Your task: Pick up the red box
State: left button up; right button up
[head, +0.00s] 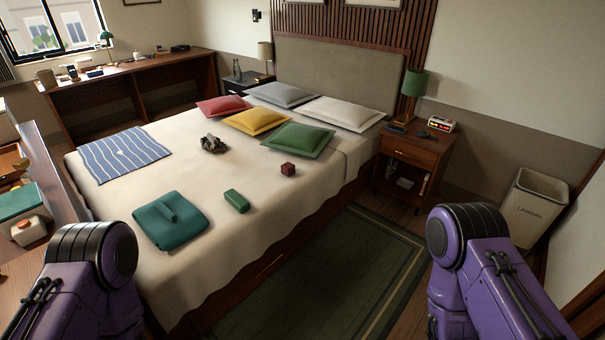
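A small dark red box (288,169) lies on the cream bedspread near the right side of the bed, in front of the green pillow (298,140). A longer green box (236,201) lies on the bed nearer to me and to the left of it. My two purple arms show at the lower left and lower right corners, well apart from the red box. Neither gripper shows in the head view.
The bed (225,260) fills the middle, with a folded teal cloth (170,222), a striped cloth (122,153) and several pillows. A nightstand (413,153) with a green lamp (414,84) stands right of the bed. A green rug (330,280) covers open floor before me. A laundry bin (534,208) stands far right.

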aim_at(289, 168)
jog(key=z, duration=0.15)
jog(key=i, duration=0.25)
jog(key=z, duration=0.85)
jog(key=i, duration=1.15)
jog(key=z, duration=0.35)
jog(key=i, duration=0.95)
jog(key=u, duration=1)
jog(key=i, duration=0.75)
jog(key=u, duration=1.25)
jog(key=i, duration=0.7)
jog(key=u, duration=0.05)
